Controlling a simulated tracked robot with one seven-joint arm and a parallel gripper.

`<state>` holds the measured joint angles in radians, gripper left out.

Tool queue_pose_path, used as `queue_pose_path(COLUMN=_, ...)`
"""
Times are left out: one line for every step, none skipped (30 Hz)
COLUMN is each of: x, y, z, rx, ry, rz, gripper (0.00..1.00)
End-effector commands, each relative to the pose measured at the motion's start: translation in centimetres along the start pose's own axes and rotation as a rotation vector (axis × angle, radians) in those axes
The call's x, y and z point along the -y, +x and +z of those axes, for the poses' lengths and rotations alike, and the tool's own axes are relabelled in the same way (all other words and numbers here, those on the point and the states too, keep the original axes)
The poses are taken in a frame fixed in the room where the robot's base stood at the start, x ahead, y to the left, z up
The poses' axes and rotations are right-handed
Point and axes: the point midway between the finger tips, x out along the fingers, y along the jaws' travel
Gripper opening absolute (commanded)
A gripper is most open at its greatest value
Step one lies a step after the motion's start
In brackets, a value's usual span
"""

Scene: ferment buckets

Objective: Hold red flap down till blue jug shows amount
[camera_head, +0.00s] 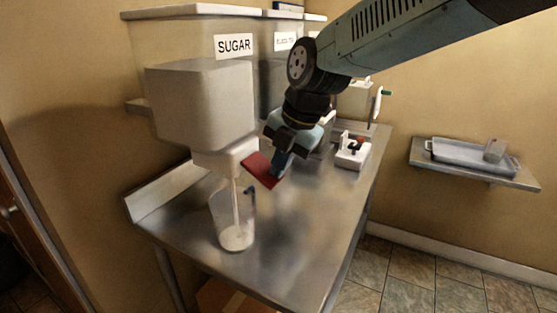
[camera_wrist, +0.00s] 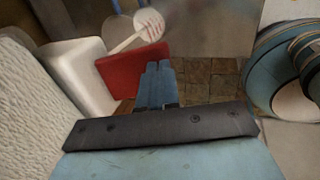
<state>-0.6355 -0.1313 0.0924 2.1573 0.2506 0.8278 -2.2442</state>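The red flap (camera_head: 261,170) juts from the spout of the dispenser (camera_head: 203,105) labelled SUGAR and slants downward. My gripper (camera_head: 280,172) is at the flap's right edge, its fingers together with nothing between them. In the wrist view the fingertips (camera_wrist: 157,70) overlap the red flap (camera_wrist: 130,72), apparently touching it. A clear jug (camera_head: 219,214) with a blue part at its handle stands upright under the spout. A white stream falls into it, and a shallow white layer covers its bottom. The jug's markings are too small to read in the head view.
The steel table (camera_head: 300,225) is clear to the jug's right. A white device with a red part (camera_head: 353,151) stands farther back. Another labelled bin (camera_head: 285,52) is behind the dispenser.

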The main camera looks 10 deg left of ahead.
Motion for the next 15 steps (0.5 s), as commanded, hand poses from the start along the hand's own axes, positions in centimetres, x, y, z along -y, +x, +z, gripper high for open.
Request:
queue_pose_path(x=0.16, y=0.25, z=-0.04, rx=-0.002, ry=0.0, rz=-0.004, gripper=0.0)
queue_pose_path(x=0.17, y=0.29, z=-0.04, rx=-0.002, ry=0.0, rz=-0.004, gripper=0.0)
queue_pose_path(x=0.19, y=0.35, z=-0.05, rx=-0.002, ry=0.0, rz=-0.005, gripper=0.0)
queue_pose_path(x=0.2, y=0.39, z=-0.05, rx=-0.003, ry=0.0, rz=-0.005, gripper=0.0)
queue_pose_path(x=0.21, y=0.43, z=-0.06, rx=-0.003, ry=0.0, rz=-0.005, gripper=0.0)
queue_pose_path(x=0.23, y=0.46, z=-0.06, rx=-0.003, ry=0.0, rz=-0.006, gripper=0.0)
queue_pose_path(x=0.24, y=0.49, z=-0.07, rx=-0.003, ry=0.0, rz=-0.006, gripper=0.0)
queue_pose_path(x=0.25, y=0.51, z=-0.08, rx=-0.003, ry=0.0, rz=-0.007, gripper=0.0)
queue_pose_path(x=0.26, y=0.53, z=-0.09, rx=-0.004, ry=0.0, rz=-0.007, gripper=0.0)
queue_pose_path(x=0.27, y=0.55, z=-0.1, rx=-0.004, ry=0.0, rz=-0.007, gripper=0.0)
queue_pose_path(x=0.27, y=0.56, z=-0.1, rx=-0.004, ry=0.0, rz=-0.008, gripper=0.0)
queue_pose_path(x=0.28, y=0.58, z=-0.11, rx=-0.005, ry=0.0, rz=-0.008, gripper=0.0)
queue_pose_path(x=0.29, y=0.59, z=-0.12, rx=-0.005, ry=0.0, rz=-0.009, gripper=0.0)
queue_pose_path(x=0.3, y=0.61, z=-0.13, rx=-0.005, ry=0.0, rz=-0.009, gripper=0.0)
queue_pose_path(x=0.3, y=0.62, z=-0.14, rx=-0.005, ry=0.0, rz=-0.009, gripper=0.0)
